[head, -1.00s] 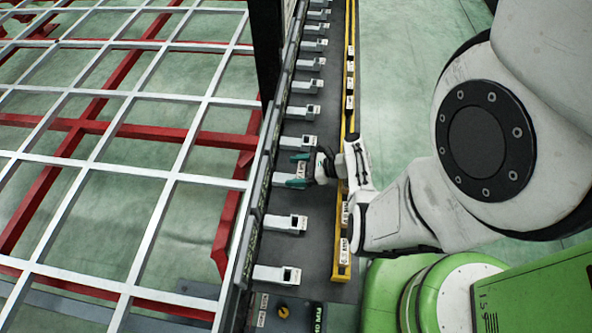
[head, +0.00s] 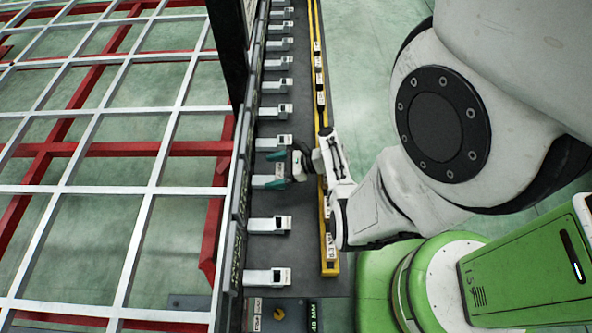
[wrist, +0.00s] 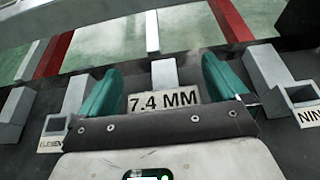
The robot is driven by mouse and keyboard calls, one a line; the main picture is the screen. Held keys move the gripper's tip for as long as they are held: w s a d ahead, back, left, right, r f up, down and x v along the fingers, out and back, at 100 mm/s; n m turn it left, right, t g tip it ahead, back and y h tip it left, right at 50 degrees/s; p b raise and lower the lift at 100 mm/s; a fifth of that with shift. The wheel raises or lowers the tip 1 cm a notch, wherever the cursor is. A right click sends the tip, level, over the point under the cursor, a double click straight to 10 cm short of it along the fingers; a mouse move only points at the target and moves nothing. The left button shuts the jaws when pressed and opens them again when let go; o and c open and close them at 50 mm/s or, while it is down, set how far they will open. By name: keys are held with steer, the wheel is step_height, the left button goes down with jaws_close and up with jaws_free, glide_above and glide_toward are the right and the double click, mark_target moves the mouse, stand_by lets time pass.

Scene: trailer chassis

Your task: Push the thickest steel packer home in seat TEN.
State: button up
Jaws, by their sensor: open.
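A pale plate marked 7.4 MM (wrist: 164,101), seemingly the steel packer, shows in the wrist view between my fingers, in front of a pale grey block (wrist: 164,73). That block stands between seats labelled ELEVEN (wrist: 76,97) on the left and NINE (wrist: 292,93) on the right, so it is seat TEN; its own label is hidden. My gripper (wrist: 162,66) is open, one teal finger on each side of plate and block. In the head view my gripper (head: 277,169) is at a seat (head: 262,182) in the row. I cannot tell how deep the packer sits.
A yellow rail (head: 329,262) with several labelled pieces runs beside the seat row, under my wrist. Other seats (head: 268,225) (head: 267,276) stand nearer. A dark frame wall (head: 236,215) and a white grid over red beams (head: 140,220) lie left. Green floor (head: 363,95) is clear at right.

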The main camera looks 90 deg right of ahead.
steer(key=s+a+r+p, duration=0.4)
steer(key=s+a+r, duration=0.3)
steer(key=s+r, duration=0.4)
steer(key=shift+s+r, duration=0.4)
steer(key=shift+s, duration=0.15)
steer(key=w+a+n+g+y, duration=0.4)
steer(key=w+a+n+g, duration=0.35)
steer(key=n, duration=0.85)
steer(key=w+a+r+n+g+h, duration=0.2)
steer(key=a+r+n+g+h, duration=0.3)
steer(key=n, duration=1.4)
steer(key=a+r, duration=0.3)
steer(key=a, duration=0.2)
steer(key=shift+a+r, duration=0.2)
steer(key=shift+r, duration=0.1)
